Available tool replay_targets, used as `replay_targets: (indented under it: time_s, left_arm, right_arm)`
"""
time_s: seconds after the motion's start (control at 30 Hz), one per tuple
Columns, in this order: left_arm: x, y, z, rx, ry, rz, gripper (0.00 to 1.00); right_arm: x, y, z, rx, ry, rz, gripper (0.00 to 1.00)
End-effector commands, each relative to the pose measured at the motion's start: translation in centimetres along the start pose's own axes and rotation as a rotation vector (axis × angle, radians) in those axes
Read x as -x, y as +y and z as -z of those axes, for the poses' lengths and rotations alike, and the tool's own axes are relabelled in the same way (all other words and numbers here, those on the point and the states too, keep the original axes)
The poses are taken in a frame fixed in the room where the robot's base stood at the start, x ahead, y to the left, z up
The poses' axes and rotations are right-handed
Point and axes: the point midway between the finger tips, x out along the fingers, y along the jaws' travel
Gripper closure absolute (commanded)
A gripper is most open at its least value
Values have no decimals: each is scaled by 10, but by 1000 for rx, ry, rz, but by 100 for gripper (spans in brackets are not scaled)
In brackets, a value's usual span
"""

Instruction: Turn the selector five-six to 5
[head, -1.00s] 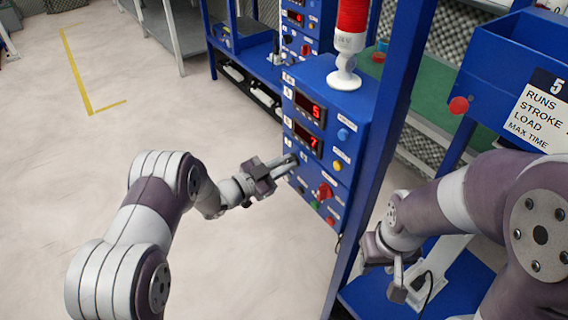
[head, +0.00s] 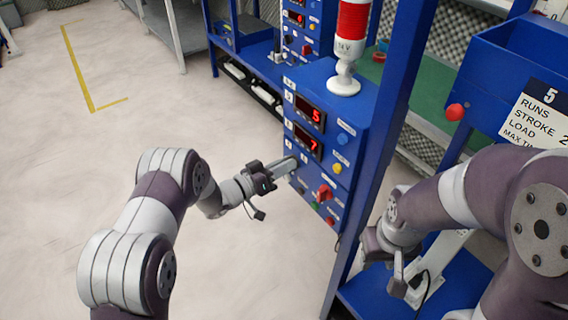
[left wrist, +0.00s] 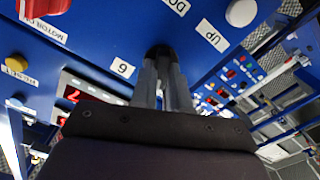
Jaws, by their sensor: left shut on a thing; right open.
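The selector five-six (left wrist: 158,50) is a dark knob on the blue control panel (head: 350,120), seen between my fingertips in the left wrist view. A white label "6" (left wrist: 123,68) sits beside it. My left gripper (head: 291,162) reaches the panel face below the two red displays and hides the knob in the head view. In the left wrist view its fingers (left wrist: 162,65) are shut on the knob. Which way the knob points cannot be told. My right gripper (head: 393,268) is open and empty, low at the right, away from the panel.
A red knob (head: 323,192) sits close right of my left gripper on the panel, with a yellow button (head: 337,168) above it. A red and white signal lamp (head: 352,40) stands on top. A blue post (head: 385,130) stands at the right. The floor at left is clear.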

Motion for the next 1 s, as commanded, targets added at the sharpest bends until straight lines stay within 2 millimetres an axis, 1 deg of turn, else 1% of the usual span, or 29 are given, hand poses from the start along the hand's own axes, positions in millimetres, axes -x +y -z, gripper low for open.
replay_targets:
  time_s: [0.3, 0.73, 0.77, 0.8, 0.83, 1.0]
  left_arm:
    - [1, 0, -3, 83, -4, 2, 100]
    - [1, -1, -3, 93, -5, 2, 100]
    - [1, -1, -3, 93, -5, 2, 82]
    - [1, -1, -3, 93, -5, 2, 69]
    - [1, -1, -3, 92, -5, 2, 60]
    - [0, 0, -2, 90, -3, 1, 60]
  right_arm:
    - [2, 0, 0, 0, 0, 0, 57]
    - [2, 0, 0, 0, 0, 0, 57]
    - [2, 0, 0, 0, 0, 0, 57]
    - [2, 0, 0, 0, 0, 0, 57]
    - [2, 0, 0, 0, 0, 0, 57]
    - [2, 0, 0, 0, 0, 0, 57]
